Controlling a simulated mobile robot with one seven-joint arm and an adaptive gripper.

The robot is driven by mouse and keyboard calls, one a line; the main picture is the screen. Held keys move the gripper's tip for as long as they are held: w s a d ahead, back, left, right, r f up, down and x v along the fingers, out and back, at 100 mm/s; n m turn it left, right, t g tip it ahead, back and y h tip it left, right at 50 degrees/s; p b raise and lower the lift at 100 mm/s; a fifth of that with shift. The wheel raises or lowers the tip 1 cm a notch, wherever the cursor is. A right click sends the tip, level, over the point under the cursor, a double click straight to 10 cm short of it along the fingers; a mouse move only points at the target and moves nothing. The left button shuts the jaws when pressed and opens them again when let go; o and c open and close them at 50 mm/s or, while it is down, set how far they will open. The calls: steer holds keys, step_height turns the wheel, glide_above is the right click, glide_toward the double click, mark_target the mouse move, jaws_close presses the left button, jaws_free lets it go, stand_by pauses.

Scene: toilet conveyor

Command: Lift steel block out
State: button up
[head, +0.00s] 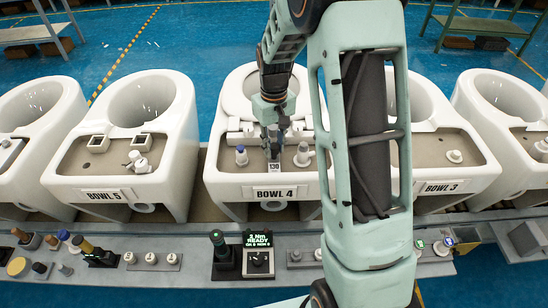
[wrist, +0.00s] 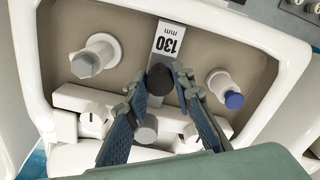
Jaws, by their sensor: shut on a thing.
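The steel block (wrist: 168,42) is a pale flat bar marked "130 mm", with a dark round knob (wrist: 160,80) at its near end in the wrist view. It lies in the recessed grey-beige deck of the white toilet bowl labelled BOWL 4 (head: 222,185); the block's label shows in the head view (head: 273,169). My gripper (wrist: 157,84) is closed around the dark knob, one finger on each side. In the head view my gripper (head: 273,132) reaches down over the bowl's deck from above. Whether the block's underside touches the deck cannot be told.
A blue-capped fitting (wrist: 226,90) and a white-and-grey fitting (wrist: 93,58) stand on either side of the block. White blocks (wrist: 80,112) lie close by. BOWL 5 (head: 105,185) and BOWL 3 (head: 450,180) flank this bowl. A grey bench (head: 150,285) with tools runs along the front.

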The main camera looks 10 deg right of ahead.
steer(key=shift+r, duration=0.3)
steer(key=shift+r+p, duration=0.25)
steer(key=shift+p, duration=0.05)
steer(key=shift+r, duration=0.1)
steer(key=shift+w+a, duration=0.1)
steer(key=shift+a, duration=0.15)
steer(key=shift+w+a, duration=0.15)
steer(key=shift+a, duration=0.65)
steer(key=shift+w+a, duration=0.15)
steer(key=shift+a, duration=0.65)
steer(key=shift+r+p, duration=1.85)
steer(key=shift+r, duration=0.9)
